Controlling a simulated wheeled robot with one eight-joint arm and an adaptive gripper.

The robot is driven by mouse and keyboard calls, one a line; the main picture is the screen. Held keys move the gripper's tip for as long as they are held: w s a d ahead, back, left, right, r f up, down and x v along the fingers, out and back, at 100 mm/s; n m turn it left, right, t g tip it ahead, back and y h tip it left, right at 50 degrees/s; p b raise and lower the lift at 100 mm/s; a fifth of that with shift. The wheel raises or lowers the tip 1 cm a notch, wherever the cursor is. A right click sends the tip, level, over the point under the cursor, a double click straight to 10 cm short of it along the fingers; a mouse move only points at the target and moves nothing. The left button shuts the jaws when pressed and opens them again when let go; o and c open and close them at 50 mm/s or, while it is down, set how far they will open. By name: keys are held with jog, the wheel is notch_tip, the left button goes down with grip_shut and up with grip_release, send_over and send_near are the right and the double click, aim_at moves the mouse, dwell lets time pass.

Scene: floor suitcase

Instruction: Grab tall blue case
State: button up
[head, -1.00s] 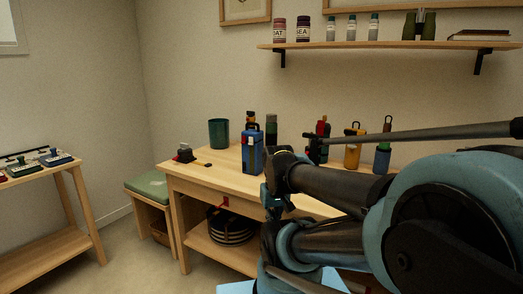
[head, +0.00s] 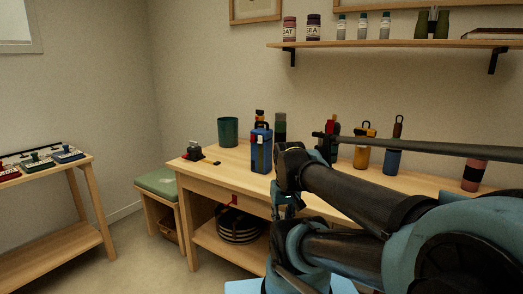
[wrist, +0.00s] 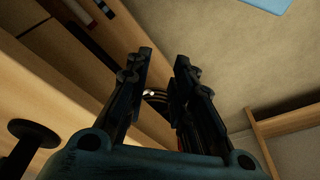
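A tall blue case (head: 261,153) with a dark handle on top stands upright on the wooden table, near its front left part. Another narrower blue container (head: 392,162) with a brown loop stands farther right on the table. My gripper (wrist: 165,62) shows in the wrist view with its two dark fingers apart and nothing held between them. The blue case cannot be made out in the wrist view. In the head view my arm is to the right of the blue case, and my fingers are not clear there.
The table (head: 225,174) also holds a green cup (head: 228,132), a dark device (head: 193,151), a yellow container (head: 364,150) and several bottles close behind. A striped basket (head: 237,226) sits on the lower shelf. A green-cushioned stool (head: 159,182) stands left of the table.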

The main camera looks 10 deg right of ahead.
jog(key=o, duration=1.4)
jog(key=shift+m, duration=0.5)
jog(key=w+r, duration=0.1)
jog(key=r, duration=0.1)
jog(key=w+r, duration=0.4)
jog(key=r, duration=0.1)
notch_tip(320, 180, up, 27)
jog(key=m+g, duration=0.2)
jog(key=m, duration=0.5)
send_over(262, 130)
jog(key=w, duration=0.1)
notch_tip(262, 130, down, 12)
jog(key=shift+w+d+r, duration=0.1)
jog(key=shift+w, duration=0.05)
jog(key=shift+s+f, duration=0.2)
jog(key=shift+f, duration=2.55)
